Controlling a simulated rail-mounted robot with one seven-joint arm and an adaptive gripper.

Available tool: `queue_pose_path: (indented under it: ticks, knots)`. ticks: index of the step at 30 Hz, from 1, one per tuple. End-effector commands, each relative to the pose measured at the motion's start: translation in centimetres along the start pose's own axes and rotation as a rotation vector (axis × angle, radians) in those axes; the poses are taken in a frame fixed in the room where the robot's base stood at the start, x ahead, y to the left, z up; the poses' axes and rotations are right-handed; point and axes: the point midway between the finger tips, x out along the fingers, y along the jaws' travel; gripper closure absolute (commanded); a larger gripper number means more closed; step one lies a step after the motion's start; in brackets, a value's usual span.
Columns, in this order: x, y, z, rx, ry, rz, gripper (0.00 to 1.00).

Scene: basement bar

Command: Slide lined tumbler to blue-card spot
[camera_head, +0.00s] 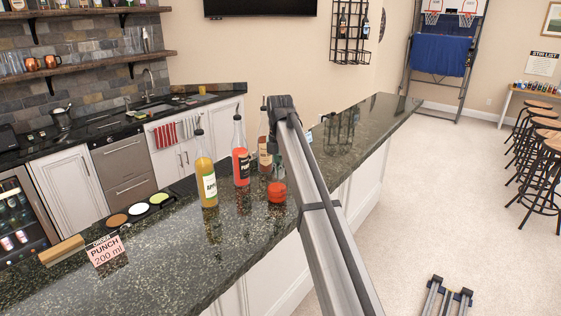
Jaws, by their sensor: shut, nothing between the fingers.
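A short clear tumbler with red liquid (277,192) stands upright on the dark speckled bar counter (240,235), just right of the bottles. Lines on its glass are too small to make out. My gripper (277,166) points down beside or just above the tumbler, shut and empty. It is small and partly covered by my arm, so I cannot tell whether it touches the glass. A small bluish patch (309,137) shows just right of my arm farther along the counter; it may be the blue card.
Yellow (206,175) and red (240,155) bottles stand left of the tumbler, with an amber bottle (264,148) behind it. Glass mugs (338,130) stand farther along. A punch card (106,252) and garnish tray (138,208) are nearer left. The front counter is clear.

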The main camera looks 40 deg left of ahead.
Motion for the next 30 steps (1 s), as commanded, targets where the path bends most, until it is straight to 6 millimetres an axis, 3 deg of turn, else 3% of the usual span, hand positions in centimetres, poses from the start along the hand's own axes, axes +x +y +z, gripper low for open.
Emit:
queue_pose_path:
  ticks: [6, 12, 25, 30]
  knots:
    - [3.1, -0.1, -0.1, 0.001, 0.001, -0.001, 1.00]
    - [4.6, 0.0, 0.0, 0.001, 0.000, 0.000, 1.00]
    - [4.9, 0.0, 0.2, 0.002, 0.000, 0.000, 1.00]
    - [4.9, 0.2, 2.2, 0.003, 0.000, 0.000, 1.00]
